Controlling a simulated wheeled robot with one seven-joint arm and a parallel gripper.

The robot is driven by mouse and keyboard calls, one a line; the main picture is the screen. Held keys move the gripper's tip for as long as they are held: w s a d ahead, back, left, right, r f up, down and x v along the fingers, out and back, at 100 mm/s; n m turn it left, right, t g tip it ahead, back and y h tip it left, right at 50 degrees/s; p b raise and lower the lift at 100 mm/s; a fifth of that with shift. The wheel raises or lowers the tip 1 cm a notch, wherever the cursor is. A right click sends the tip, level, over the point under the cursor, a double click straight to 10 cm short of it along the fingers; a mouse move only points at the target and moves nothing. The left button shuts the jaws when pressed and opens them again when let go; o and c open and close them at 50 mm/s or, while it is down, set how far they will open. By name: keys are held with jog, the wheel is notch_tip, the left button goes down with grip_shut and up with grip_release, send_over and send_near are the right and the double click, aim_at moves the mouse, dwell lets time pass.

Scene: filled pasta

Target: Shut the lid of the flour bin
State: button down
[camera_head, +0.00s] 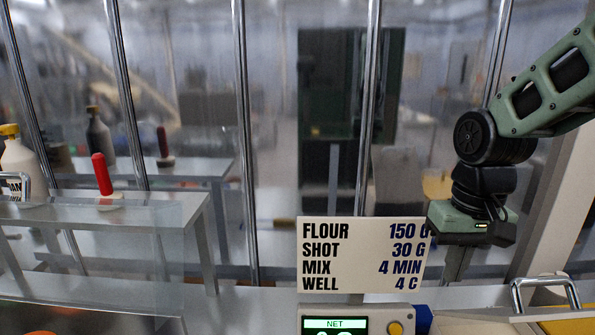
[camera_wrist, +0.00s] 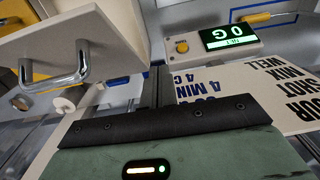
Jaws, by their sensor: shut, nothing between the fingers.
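A pale panel (camera_wrist: 110,32) with a chrome handle (camera_wrist: 82,64) fills the upper left of the wrist view; it looks like the flour bin's lid, set at a tilt. A chrome handle (camera_head: 545,284) also shows at the lower right of the head view, beside a pale slanted surface (camera_head: 566,215). The bin's body is mostly out of frame, and I cannot tell how far open the lid is. My gripper (camera_head: 455,278) points down, shut and empty, left of that handle and apart from it.
A recipe card (camera_head: 345,255) stands just left of my gripper, above a scale (camera_head: 357,322) with a lit display. A clear panel and upright metal bars stand behind. A metal shelf (camera_head: 150,208) at left holds a red-handled tool (camera_head: 102,176) and a white bottle (camera_head: 18,160).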

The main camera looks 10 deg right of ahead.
jog(key=s+a+f+n+b, duration=0.2)
jog(key=s+a+f+n, duration=0.3)
jog(key=a, duration=0.4)
jog(key=s+a+f+n+b, duration=0.2)
jog(key=s+a+f+n, duration=0.2)
jog(key=a, duration=0.6)
jog(key=shift+s+a+f+n+b, duration=0.15)
jog(key=shift+s+f+n+b, duration=0.25)
jog(key=shift+s+n, duration=0.35)
